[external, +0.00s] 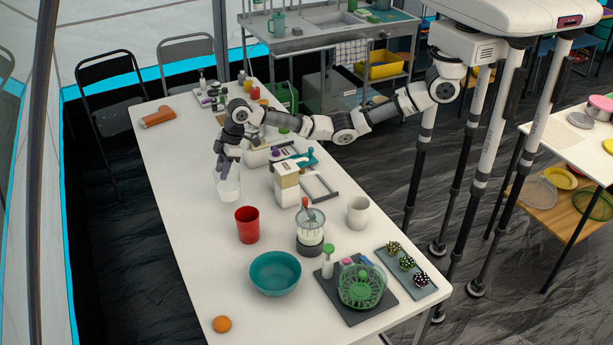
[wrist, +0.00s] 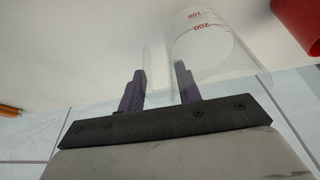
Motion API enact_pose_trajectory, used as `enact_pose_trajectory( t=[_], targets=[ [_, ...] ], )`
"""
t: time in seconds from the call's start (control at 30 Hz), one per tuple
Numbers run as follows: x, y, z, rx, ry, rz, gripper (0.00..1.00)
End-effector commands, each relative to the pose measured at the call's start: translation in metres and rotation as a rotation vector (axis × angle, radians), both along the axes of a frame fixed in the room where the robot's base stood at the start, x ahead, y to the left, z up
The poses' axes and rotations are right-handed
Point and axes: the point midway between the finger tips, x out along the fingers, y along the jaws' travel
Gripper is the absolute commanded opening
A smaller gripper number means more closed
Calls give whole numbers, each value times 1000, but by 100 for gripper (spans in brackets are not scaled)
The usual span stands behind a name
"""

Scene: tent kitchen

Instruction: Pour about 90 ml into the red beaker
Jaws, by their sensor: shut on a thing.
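A clear measuring jug (external: 229,188) with red marks hangs from my gripper (external: 226,160) above the table, to the left of and behind the red beaker (external: 247,224). In the wrist view the jug (wrist: 212,50) shows the marks 100 and 200, and my gripper (wrist: 160,82) is shut on its clear handle-like side part. The red beaker stands upright on the table, apart from the jug; part of it shows at the upper right of the wrist view (wrist: 300,22). I cannot make out the liquid level in the jug or the inside of the red beaker.
A teal bowl (external: 275,273) and an orange (external: 222,324) are at the table's near end. A blender-like jar (external: 310,232), a white mug (external: 357,212) and a cream machine (external: 287,184) stand to the right. The table left of the red beaker is clear.

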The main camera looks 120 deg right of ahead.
Motion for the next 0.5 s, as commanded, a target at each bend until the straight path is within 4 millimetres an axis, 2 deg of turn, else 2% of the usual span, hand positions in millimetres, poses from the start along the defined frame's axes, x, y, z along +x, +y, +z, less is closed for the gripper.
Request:
enact_pose_trajectory(
  t=[0.2,0.5],
  targets=[
    [-6,14,-21,11,-6,7,0],
    [-8,16,-27,14,-6,8,0]
  ],
)
